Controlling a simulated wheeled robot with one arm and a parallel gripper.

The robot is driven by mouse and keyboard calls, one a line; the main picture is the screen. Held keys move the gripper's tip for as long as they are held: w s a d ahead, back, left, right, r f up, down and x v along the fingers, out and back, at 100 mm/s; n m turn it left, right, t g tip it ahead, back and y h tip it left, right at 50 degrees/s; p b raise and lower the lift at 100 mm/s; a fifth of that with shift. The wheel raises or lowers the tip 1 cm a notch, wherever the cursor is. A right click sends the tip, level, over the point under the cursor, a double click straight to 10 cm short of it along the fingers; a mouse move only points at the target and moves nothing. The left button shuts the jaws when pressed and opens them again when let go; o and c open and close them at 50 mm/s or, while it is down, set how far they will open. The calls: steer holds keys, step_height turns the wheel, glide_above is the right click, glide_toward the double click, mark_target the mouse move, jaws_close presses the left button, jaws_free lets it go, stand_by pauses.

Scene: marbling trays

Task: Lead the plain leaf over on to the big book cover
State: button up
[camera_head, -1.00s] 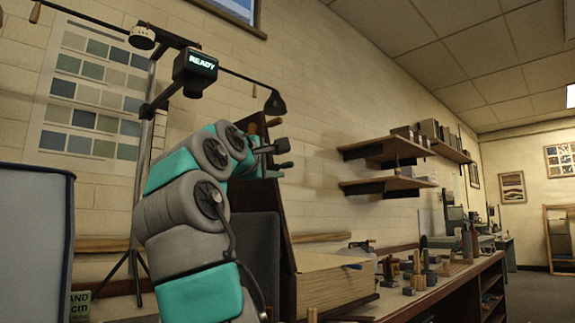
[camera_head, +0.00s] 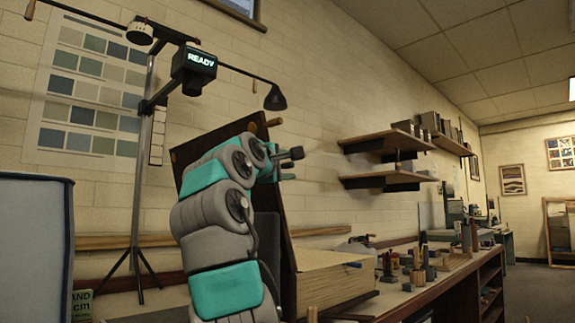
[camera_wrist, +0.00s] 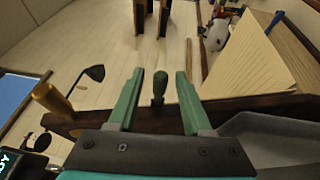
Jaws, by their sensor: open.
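I cannot pick out a plain leaf or a big book cover for certain in either view. My gripper (camera_wrist: 160,74) is open, with its two green fingers apart. A small dark green knob (camera_wrist: 159,88) shows between the fingers in the wrist view; I see no grip on it. In the head view my gripper (camera_head: 290,165) is raised in front of a leaning dark wooden board (camera_head: 262,130). A thick cream stack with a lined edge (camera_head: 335,280) lies on the bench below and right; it also shows at upper right in the wrist view (camera_wrist: 248,65).
The bench (camera_head: 440,288) carries several small bottles and tools (camera_head: 415,265) right of the stack. A tripod stand (camera_head: 140,190) with a READY display (camera_head: 194,70) is left of my arm. A pale blue panel (camera_head: 35,250) fills the left edge.

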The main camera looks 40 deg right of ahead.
steer(key=shift+c, duration=0.2)
jaws_close()
steer(key=shift+f, duration=0.1)
stand_by(1.0)
